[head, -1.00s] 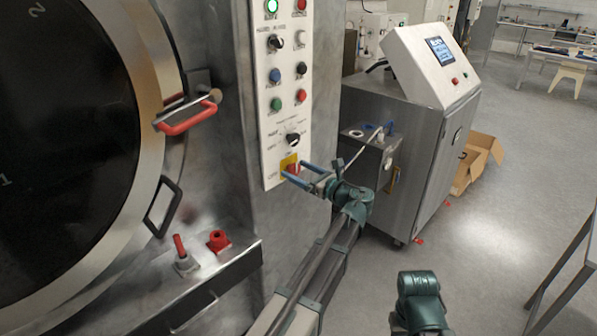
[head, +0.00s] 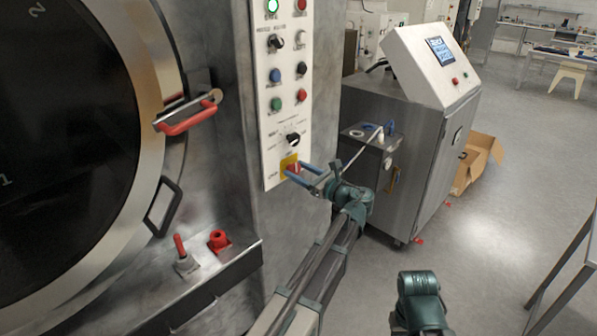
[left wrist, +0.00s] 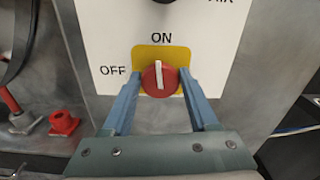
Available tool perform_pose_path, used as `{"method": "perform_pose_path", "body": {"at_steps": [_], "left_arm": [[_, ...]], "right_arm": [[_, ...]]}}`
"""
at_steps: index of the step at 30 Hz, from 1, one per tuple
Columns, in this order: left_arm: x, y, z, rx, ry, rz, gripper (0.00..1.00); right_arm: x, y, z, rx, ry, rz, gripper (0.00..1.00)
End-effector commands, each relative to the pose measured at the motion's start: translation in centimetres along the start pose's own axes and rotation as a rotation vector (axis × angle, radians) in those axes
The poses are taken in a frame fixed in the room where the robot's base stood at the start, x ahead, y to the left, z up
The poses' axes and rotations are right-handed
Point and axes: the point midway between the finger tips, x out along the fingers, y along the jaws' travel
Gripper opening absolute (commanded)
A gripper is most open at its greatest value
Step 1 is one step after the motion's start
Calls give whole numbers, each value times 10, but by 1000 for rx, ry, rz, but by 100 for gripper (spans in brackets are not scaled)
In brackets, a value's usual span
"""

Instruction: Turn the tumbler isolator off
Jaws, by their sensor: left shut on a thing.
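The tumbler isolator is a round red knob (left wrist: 158,84) on a yellow plate (left wrist: 147,53) with ON printed above and OFF to the left. Its white pointer line stands almost upright, towards ON. In the head view the knob (head: 293,168) sits at the bottom of the white control panel. My left gripper (left wrist: 160,76) has its two blue fingers on either side of the knob and is shut on it. The left gripper (head: 296,169) comes from the right in the head view and partly hides the knob.
The panel (head: 288,60) carries several buttons and a black selector (head: 293,139) above the isolator. A steel cabinet with a screen (head: 430,60) stands to the right. A red-handled round door (head: 188,118) is on the left.

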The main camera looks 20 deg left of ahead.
Motion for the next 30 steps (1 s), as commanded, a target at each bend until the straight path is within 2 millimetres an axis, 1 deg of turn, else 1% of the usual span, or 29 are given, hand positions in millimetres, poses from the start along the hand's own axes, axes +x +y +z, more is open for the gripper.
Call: {"method": "perform_pose_path", "body": {"at_steps": [30], "left_arm": [[0,4,-3,-948,1,1,4]], "right_arm": [[3,0,0,0,0,0,0]]}}
